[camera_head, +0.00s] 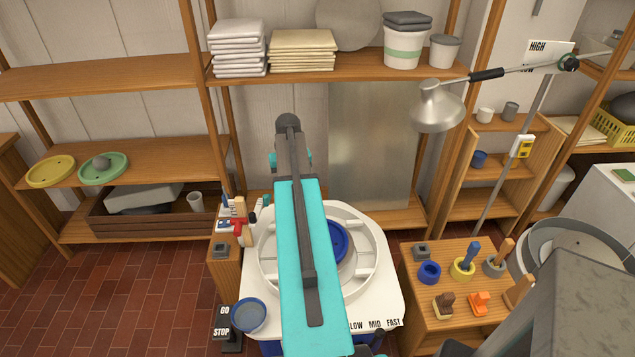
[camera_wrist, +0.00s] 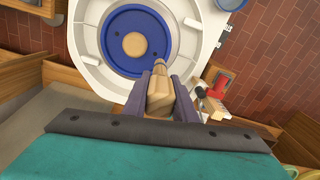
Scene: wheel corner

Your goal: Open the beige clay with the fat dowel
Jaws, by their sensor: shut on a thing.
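In the wrist view, the beige clay (camera_wrist: 134,43) is a round pale disc in the middle of the blue wheel plate (camera_wrist: 115,62). My gripper (camera_wrist: 159,88) is shut on a thick wooden dowel (camera_wrist: 158,95), whose narrower tip points toward the wheel. The tip appears over the blue plate's near edge, beside the clay in the picture; its height above the plate is unclear. In the head view, my arm hides the clay, the dowel and my gripper; part of the blue plate (camera_head: 339,243) shows.
A white splash pan (camera_head: 365,225) rings the wheel. A blue bowl (camera_head: 248,316) stands at its front left. Tools (camera_head: 238,220) crowd its left side. A side table (camera_head: 430,325) at right carries an empty-looking blue holder (camera_head: 429,272) and several tools. A lamp (camera_head: 438,107) hangs above right.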

